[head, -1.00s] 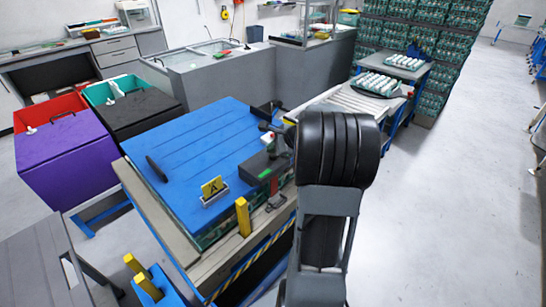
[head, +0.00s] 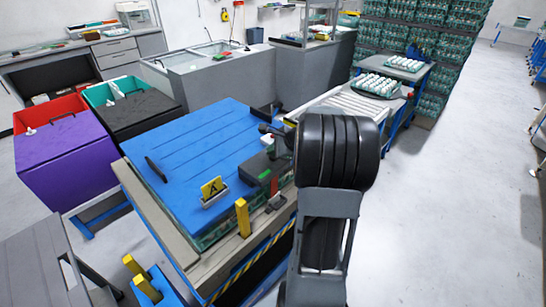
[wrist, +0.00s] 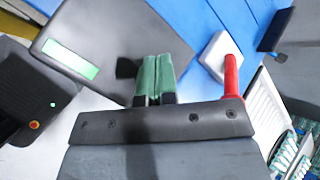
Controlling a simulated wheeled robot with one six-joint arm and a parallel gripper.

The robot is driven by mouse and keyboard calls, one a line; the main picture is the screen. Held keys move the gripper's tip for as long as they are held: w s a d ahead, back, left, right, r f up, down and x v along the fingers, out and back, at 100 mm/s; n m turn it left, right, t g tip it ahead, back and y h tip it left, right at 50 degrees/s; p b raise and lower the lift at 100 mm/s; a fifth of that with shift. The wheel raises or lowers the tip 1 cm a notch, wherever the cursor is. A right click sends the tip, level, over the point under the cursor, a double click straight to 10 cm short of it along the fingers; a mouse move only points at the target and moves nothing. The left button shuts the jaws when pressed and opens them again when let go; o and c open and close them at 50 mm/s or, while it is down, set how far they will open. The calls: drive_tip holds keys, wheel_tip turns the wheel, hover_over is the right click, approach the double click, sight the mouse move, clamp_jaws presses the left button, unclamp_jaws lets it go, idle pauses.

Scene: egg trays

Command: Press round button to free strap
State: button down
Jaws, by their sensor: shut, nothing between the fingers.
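In the wrist view, my gripper (wrist: 157,60) is shut and empty, its two green fingers side by side. The fingers lie over the edge of a dark box (wrist: 100,28) with a lit green label (wrist: 68,60). A small black knob-like shape (wrist: 126,68), perhaps the round button, shows just left of the fingertips; I cannot tell whether they touch it. The dark box also shows in the head view (head: 256,166) on the right edge of the blue lid (head: 190,150). My arm hides most of the gripper there. No strap is clearly visible.
A white block (wrist: 216,58) and a red rod (wrist: 231,76) stand right of the fingers. Purple (head: 68,160) and black (head: 135,115) bins are left.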

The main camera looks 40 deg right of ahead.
sight(273, 157)
drive_tip(key=shift+f, duration=0.35)
drive_tip(key=shift+r, duration=0.15)
idle(0.3)
drive_tip(key=shift+r+p, duration=0.6)
drive_tip(key=shift+r, duration=0.3)
drive_tip(key=shift+r, duration=0.1)
wheel_tip(273, 157, up, 5)
drive_tip(key=p, duration=0.4)
idle(0.5)
